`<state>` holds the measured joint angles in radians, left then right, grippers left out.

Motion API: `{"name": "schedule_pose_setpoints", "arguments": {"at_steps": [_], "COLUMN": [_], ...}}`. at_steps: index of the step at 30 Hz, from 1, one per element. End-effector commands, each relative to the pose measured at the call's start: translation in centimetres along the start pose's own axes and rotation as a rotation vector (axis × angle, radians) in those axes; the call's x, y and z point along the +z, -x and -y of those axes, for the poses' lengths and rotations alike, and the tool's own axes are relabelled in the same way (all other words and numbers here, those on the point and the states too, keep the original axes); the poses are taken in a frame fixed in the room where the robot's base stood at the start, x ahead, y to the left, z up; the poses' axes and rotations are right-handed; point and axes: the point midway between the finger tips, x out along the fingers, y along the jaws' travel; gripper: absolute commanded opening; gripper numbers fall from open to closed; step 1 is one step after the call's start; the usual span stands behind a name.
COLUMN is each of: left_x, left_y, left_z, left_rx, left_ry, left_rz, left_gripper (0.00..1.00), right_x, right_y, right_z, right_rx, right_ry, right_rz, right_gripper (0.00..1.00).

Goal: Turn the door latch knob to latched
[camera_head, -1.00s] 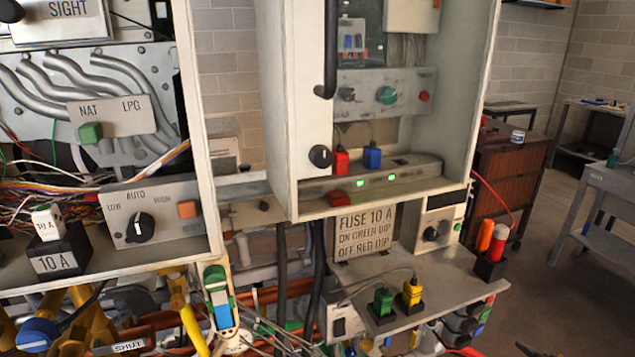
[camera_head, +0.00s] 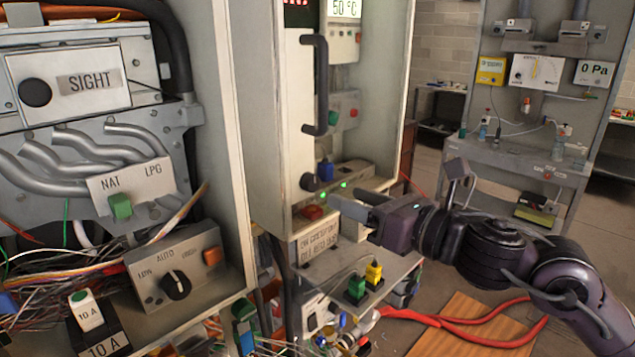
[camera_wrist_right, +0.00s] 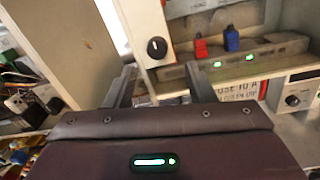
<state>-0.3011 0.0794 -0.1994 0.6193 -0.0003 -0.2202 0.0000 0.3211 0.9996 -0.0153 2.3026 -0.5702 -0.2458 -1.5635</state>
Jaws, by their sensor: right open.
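The door latch knob (camera_head: 309,182) is a small round black knob at the bottom of the white panel strip (camera_head: 308,150), below a black bar handle (camera_head: 320,85). In the right wrist view the knob (camera_wrist_right: 157,47) faces me, with a pale mark standing near upright. My right gripper (camera_head: 338,201) reaches in from the right in the head view, its fingertips just right of and slightly below the knob. In the wrist view its two fingers (camera_wrist_right: 160,80) are apart with nothing between them, and the knob shows beyond them, untouched. My left gripper is not in view.
The left cabinet (camera_head: 225,150) stands nearby. A shelf with green (camera_head: 356,287) and yellow (camera_head: 373,272) plugs is below.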

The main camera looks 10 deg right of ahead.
Motion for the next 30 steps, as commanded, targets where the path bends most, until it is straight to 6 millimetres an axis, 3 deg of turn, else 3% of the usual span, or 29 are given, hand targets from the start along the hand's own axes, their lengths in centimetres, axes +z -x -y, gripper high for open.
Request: {"name": "schedule_pose_setpoints", "arguments": {"at_steps": [4,12,23,30], "left_x": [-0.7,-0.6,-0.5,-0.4], "left_y": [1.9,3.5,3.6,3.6], "left_z": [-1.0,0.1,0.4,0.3], "left_rx": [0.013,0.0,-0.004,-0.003], "left_ry": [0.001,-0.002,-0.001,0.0], "left_rz": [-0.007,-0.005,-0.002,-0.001], "left_gripper": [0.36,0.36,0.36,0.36], "right_x": [0.7,0.3,0.0,0.0], "right_y": [-2.3,-5.7,-6.4,-6.4], "right_z": [-0.2,-0.1,-0.1,-0.1], "right_rx": [0.003,0.001,0.001,0.001], "right_ry": [-0.008,-0.005,-0.002,-0.002], "right_rz": [0.004,0.002,0.0,0.0], "right_gripper": [0.49,0.49,0.49,0.21]}}
